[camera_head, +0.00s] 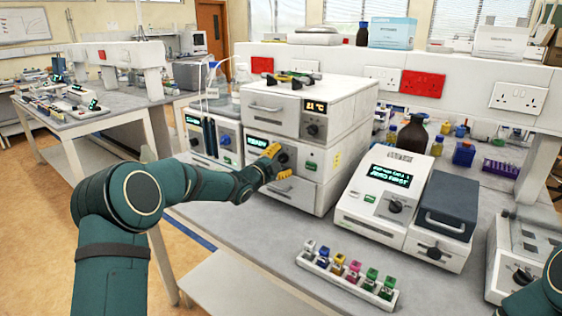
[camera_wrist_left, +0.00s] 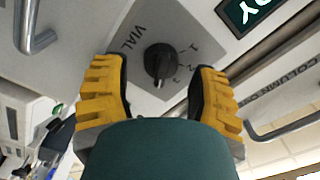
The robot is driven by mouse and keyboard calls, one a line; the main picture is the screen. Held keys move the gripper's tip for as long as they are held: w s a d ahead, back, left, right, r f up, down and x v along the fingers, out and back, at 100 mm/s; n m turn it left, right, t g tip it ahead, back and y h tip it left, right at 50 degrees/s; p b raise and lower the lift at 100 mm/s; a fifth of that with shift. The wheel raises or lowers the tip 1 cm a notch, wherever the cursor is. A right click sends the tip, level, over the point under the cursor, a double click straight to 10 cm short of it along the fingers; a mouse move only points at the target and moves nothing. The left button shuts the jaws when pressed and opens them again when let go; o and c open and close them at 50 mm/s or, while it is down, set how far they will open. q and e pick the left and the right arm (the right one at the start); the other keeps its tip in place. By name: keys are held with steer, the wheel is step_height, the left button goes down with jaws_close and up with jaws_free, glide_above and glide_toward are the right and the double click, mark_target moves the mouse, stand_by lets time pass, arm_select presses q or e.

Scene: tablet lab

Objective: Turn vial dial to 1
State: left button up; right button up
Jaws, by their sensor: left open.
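The vial dial is a dark round knob (camera_wrist_left: 160,62) on a light panel in the left wrist view, with the word VIAL on one side and small numbers on the other. My left gripper (camera_wrist_left: 163,92) has yellow ribbed fingers, open, one on each side of the knob with gaps visible. Whether the fingertips reach beside it in depth I cannot tell. In the head view the left gripper (camera_head: 278,162) is at the front of the white stacked instrument (camera_head: 318,150) with a READY display. My right gripper is out of view.
A white instrument with a green display (camera_head: 383,196) stands to the right. A rack of coloured vials (camera_head: 340,279) lies at the bench front. Brown bottles (camera_head: 412,134) stand behind. Metal drawer handles (camera_wrist_left: 36,40) flank the dial panel. Bare bench lies around the rack.

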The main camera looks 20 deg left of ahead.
arm_select(q)
steer(key=c, duration=0.8)
jaws_close()
steer(key=shift+s+r, duration=0.1)
